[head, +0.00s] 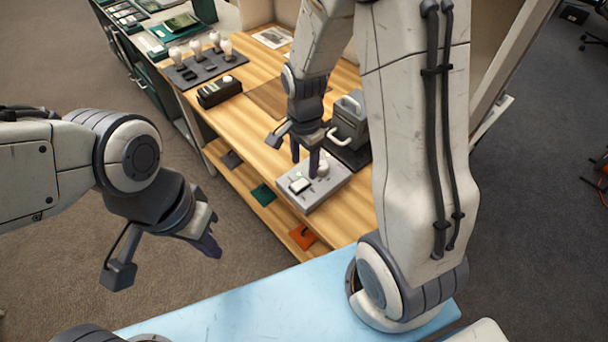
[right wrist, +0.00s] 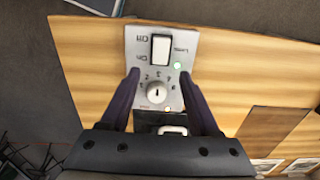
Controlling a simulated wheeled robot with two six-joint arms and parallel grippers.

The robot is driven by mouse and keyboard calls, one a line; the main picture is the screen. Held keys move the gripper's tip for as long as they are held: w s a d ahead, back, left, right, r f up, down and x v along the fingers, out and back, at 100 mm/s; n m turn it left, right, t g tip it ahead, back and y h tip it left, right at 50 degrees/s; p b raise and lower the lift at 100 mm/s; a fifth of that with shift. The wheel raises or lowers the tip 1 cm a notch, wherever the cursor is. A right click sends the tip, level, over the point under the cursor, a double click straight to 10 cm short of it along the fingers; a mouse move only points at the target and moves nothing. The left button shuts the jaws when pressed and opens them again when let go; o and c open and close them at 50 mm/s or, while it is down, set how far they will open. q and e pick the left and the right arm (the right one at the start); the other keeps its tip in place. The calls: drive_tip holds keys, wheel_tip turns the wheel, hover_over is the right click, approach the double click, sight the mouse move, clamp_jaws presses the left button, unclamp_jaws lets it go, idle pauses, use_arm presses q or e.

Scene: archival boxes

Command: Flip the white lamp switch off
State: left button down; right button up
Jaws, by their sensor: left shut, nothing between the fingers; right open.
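A grey control panel (head: 325,193) lies on the wooden desk near its front edge. It carries a white rocker switch (head: 299,185) and a round dial (head: 322,169). The right wrist view shows the white lamp switch (right wrist: 161,49) beside "Off", "On" and lamp lettering, with a lit green light (right wrist: 177,66) and the numbered dial (right wrist: 156,92). My right gripper (head: 305,165) is open over the panel. In the wrist view its fingers flank the dial, with the switch beyond the fingertips; contact cannot be told. My left gripper (head: 212,242) is shut and empty, away from the desk.
A grey machine with a handle (head: 349,122) stands behind the panel, close to my right gripper. A board with several bulbs (head: 207,67) and a black box (head: 219,92) sit further back left. Shelf items lie below the desk front. A blue surface (head: 240,312) is in the foreground.

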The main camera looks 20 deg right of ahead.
sight(304, 181)
wheel_tip(304, 181, down, 6)
drive_tip(key=shift+r, duration=0.25)
